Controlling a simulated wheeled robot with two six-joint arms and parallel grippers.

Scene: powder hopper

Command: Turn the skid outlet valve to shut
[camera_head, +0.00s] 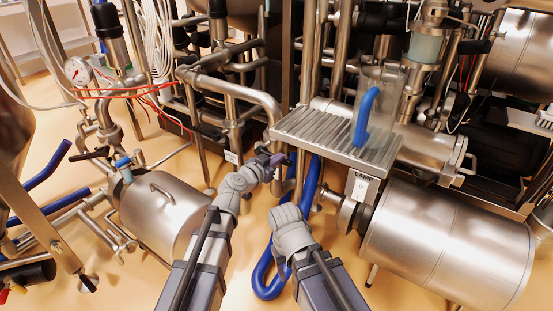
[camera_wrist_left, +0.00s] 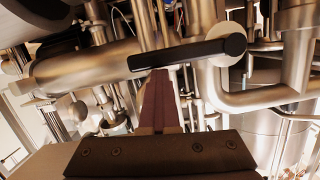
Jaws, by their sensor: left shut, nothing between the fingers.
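A black valve lever (camera_wrist_left: 190,52) lies nearly level across the upper middle of the left wrist view. Its rounded hub end is at the right, against a steel pipe fitting. My left gripper (camera_wrist_left: 160,78) has its reddish fingers closed together, tips just below the lever in that picture. I cannot tell whether they touch it. In the head view my left gripper (camera_head: 279,159) is among the pipes, left of the slatted steel shelf, and the lever there is not clear to make out. My right arm's grey wrist shows at lower middle, but its fingers are hidden.
The slatted shelf (camera_head: 325,133) carries a clear container with a blue piece. A large steel cylinder (camera_head: 447,243) stands at right, a smaller vessel (camera_head: 163,213) at left. A blue hose (camera_head: 264,275) loops near the floor. Pipes crowd the space around my left gripper.

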